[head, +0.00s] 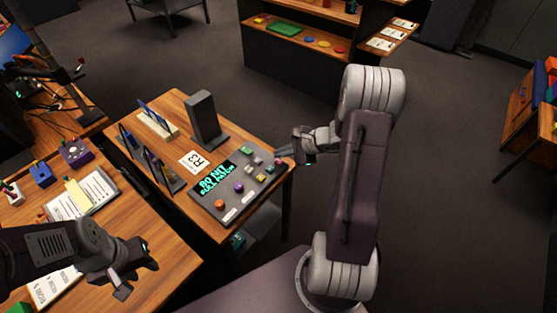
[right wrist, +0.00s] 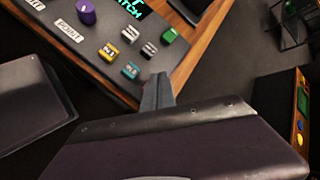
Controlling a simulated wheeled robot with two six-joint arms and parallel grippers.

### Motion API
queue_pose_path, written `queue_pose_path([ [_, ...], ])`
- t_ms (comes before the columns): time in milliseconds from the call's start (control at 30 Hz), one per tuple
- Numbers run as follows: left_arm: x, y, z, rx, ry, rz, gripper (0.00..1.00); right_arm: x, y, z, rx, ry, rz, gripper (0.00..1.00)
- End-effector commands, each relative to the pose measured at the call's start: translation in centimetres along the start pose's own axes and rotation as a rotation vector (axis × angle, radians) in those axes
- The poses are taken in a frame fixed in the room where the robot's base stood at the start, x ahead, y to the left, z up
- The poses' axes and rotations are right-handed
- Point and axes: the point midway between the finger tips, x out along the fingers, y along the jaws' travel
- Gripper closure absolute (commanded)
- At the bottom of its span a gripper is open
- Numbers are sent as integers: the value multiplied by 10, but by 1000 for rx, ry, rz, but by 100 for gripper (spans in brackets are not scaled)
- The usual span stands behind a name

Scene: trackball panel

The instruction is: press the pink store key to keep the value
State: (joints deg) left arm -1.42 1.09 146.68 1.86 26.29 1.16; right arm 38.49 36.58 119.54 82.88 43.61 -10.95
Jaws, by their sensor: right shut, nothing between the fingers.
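The grey control panel (head: 228,209) lies on the wooden table, with a lit cyan display (head: 215,178) and several small keys. A small reddish-pink key (head: 278,161) shows near the panel's right edge; its label is too small to read. My right gripper (head: 284,152) is shut and empty, its tip close to that key; I cannot tell whether they touch. My left gripper (head: 138,280) is open and empty at lower left, away from the panel.
Free floor lies to the right.

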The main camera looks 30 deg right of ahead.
Motion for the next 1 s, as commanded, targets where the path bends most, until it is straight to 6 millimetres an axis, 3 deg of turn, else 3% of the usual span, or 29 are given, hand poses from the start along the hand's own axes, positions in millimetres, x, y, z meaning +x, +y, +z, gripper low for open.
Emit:
queue_pose_path([
  [1000, 11, 0, 1, 0, 0, 0, 64, 6, 4, -4, 0, 0, 0, 100],
])
